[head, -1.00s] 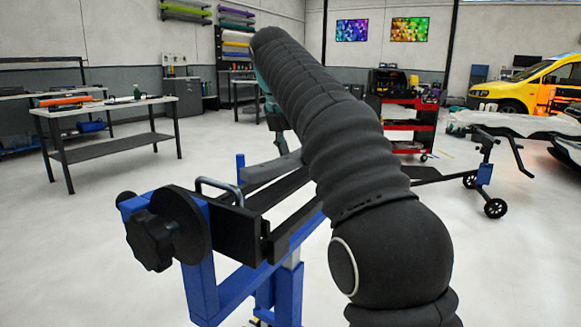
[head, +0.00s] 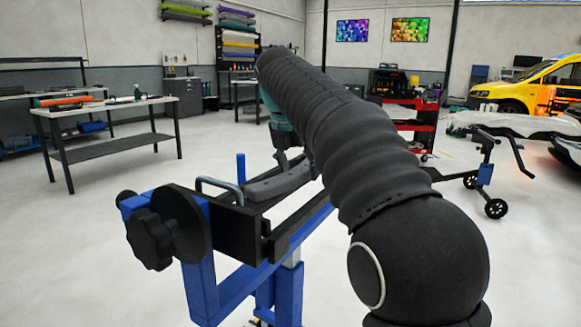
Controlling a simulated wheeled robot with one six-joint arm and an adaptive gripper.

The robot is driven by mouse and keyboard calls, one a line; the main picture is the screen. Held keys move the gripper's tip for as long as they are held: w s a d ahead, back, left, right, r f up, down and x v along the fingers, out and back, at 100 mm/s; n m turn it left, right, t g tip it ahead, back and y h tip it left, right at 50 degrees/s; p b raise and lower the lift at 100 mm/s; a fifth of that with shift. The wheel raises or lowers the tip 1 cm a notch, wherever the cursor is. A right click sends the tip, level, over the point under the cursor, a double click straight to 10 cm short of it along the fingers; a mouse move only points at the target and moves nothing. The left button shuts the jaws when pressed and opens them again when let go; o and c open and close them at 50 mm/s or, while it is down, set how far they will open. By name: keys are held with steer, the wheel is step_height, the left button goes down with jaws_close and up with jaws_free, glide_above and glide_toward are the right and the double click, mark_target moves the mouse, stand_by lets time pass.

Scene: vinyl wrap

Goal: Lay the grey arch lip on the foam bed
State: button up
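The grey arch lip (head: 276,184) is a dark grey, slightly curved strip above the blue stand, in the middle of the head view. My gripper (head: 284,160) reaches down from the far end of my arm to the strip's upper side and appears shut on it. My arm hides part of the gripper and the strip's right end. The foam bed cannot be made out clearly; black bars (head: 295,222) on top of the stand lie just below the strip. I cannot tell whether the strip touches them.
The blue stand (head: 203,290) has a black knob (head: 150,240) and a metal handle (head: 220,188) at its near left. A workbench (head: 105,108) stands at the left, a red cart (head: 410,125) behind, and a wheeled stand (head: 485,180) at the right. Open floor lies between.

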mark_target(291, 173)
steer(key=shift+a+r, duration=0.1)
steer(key=shift+r, duration=0.45)
steer(key=v, duration=0.6)
steer(key=shift+r, duration=0.1)
steer(key=shift+s+a+r, duration=0.1)
steer(key=shift+s+r, duration=0.1)
steer(key=shift+r, duration=0.1)
